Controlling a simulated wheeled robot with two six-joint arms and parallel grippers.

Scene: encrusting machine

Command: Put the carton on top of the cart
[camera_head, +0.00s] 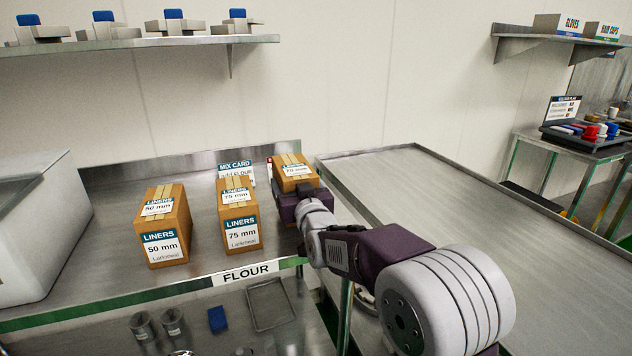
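Three brown cartons with "LINERS" labels are on the steel table at the left. The 50 mm carton (163,226) is leftmost, a 75 mm carton (238,214) stands in the middle, and another 75 mm carton (292,172) is at the right. My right gripper (296,199) is at the near side of the right carton and hides its lower front. Its fingers are hidden, so I cannot tell whether they grip it or whether the carton is lifted. The wide, bare steel top with a raised rim (470,215), apparently the cart, is to the right. My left gripper is not in view.
A "MIX CARD" sign (235,166) stands behind the cartons. A white bin (40,235) is at the far left. A lower shelf holds a tray (270,304) and metal cups (143,326). Wall shelves (130,43) are above. The steel top at the right is clear.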

